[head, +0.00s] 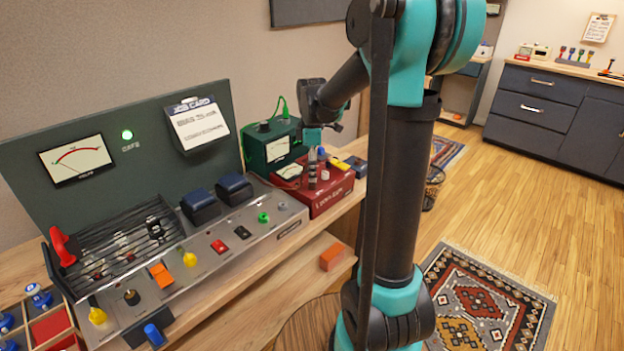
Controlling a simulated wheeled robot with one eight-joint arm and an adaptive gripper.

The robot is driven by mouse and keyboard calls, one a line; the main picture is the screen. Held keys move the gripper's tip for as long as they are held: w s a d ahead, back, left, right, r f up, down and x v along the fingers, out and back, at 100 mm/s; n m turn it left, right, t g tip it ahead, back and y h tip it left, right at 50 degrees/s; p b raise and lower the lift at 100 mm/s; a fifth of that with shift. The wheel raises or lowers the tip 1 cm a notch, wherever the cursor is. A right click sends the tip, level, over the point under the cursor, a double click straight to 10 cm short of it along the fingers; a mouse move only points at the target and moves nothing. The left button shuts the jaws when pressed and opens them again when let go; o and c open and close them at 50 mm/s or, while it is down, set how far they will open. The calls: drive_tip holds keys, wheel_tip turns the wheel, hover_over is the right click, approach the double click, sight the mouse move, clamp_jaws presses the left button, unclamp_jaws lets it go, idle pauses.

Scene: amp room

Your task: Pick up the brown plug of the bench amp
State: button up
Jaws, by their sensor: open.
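My gripper (314,168) hangs low over the red box (325,197) on the right part of the bench, its fingers pointing down. It is open, and I see nothing held in it. Behind it stands a green box (258,148) with a dial and a green lead. No plug shows as clearly brown; a dark, nearly black plug (132,297) stands on the front left of the sloping grey console (215,262), far from my gripper. The fingers hide part of the red box's top, and I cannot tell whether a plug is between them.
The console carries yellow knobs (190,259), an orange block (161,275) and dark blue blocks (234,188). A red lever (64,246) stands at the left. An orange block (332,257) lies on the lower shelf. The wooden floor (510,212) at right is mostly open.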

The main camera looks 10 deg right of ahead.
drive_tip(key=shift+f, duration=1.15)
clamp_jaws()
